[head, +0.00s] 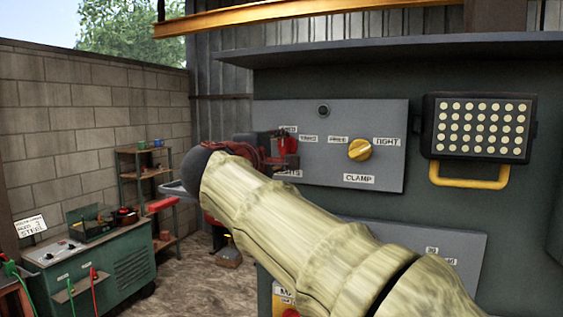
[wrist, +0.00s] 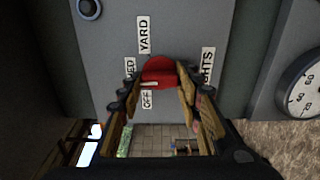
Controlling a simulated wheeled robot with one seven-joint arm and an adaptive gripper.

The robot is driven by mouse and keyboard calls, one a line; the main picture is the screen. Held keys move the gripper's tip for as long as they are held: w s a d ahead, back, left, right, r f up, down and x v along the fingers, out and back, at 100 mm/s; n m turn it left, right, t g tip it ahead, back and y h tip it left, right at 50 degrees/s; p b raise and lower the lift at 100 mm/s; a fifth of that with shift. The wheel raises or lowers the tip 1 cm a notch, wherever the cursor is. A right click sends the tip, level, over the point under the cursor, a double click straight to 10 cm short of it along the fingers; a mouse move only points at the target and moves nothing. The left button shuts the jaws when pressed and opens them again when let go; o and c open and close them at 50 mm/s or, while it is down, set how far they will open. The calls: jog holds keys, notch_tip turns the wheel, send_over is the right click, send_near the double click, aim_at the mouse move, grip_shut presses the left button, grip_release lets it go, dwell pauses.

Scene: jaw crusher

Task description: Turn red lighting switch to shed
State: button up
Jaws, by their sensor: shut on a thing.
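The red lighting switch (wrist: 158,70) is a round knob on a grey panel, seen turned on its side in the wrist view. Its labels are YARD (wrist: 144,35), OFF (wrist: 147,99), a partly covered SHED (wrist: 130,68) and LIGHTS (wrist: 208,65). My gripper (wrist: 160,88) is shut on the knob, a finger at each side. A white mark shows on the knob's lower left; I cannot tell exactly which label it points at. In the head view the red knob (head: 289,145) shows just right of my gripper (head: 272,152), which hides OFF.
A yellow CLAMP knob (head: 360,149) sits to the right on the same panel (head: 340,112). A lamp (head: 481,128) with a yellow handle is farther right. A dial gauge (wrist: 304,92) shows in the wrist view. A green welder cabinet (head: 95,265) and shelf stand left.

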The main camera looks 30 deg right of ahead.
jog(key=shift+m, duration=0.3)
jog(key=o, duration=1.1)
jog(key=shift+o, duration=0.3)
jog(key=v, duration=1.2)
